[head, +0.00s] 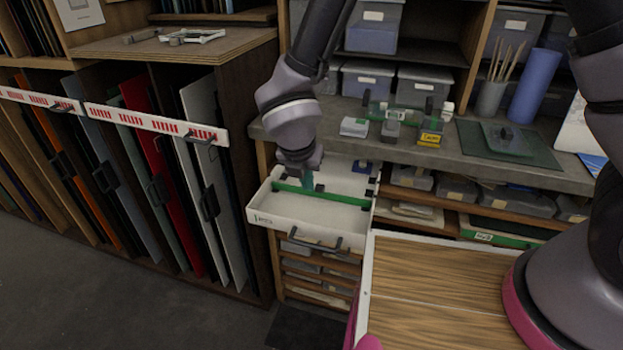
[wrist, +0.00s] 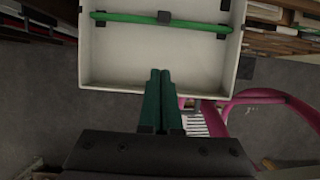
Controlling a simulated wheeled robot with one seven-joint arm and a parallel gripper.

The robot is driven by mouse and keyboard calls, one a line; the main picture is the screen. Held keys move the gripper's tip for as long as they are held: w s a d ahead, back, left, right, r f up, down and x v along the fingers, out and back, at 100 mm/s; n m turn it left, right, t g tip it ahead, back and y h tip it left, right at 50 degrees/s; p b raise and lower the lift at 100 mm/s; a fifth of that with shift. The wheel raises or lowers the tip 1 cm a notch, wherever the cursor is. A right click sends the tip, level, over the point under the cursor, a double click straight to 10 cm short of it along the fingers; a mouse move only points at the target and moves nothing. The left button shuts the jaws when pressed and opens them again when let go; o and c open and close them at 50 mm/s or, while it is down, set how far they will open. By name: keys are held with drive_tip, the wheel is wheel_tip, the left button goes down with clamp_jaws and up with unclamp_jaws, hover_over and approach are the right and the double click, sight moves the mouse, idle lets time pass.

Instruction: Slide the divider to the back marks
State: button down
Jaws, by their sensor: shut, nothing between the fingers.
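A white drawer (head: 268,218) stands pulled out under the grey bench. In the wrist view the fingers (wrist: 160,73) are together and empty, apart from the divider in the picture. Small dark marks show on the drawer's side walls, one at the right wall (wrist: 246,68). Which marks are the back ones is unclear.
The drawer's dark handle (head: 315,242) is at its front. A wood-topped surface (head: 440,285) lies to the right of the drawer. The bench (head: 375,145) above carries small boxes and a yellow-labelled block (head: 430,137). A rack of panels (head: 150,170) stands at left.

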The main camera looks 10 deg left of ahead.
sight(320, 192)
drive_tip(key=x, duration=0.8)
drive_tip(key=shift+w+f, duration=0.25)
drive_tip(key=shift+f, duration=0.1)
drive_tip(key=w, duration=0.2)
drive_tip(key=shift+w+d+r, duration=0.15)
drive_tip(key=shift+w+d, duration=0.05)
drive_tip(key=shift+w, duration=0.65)
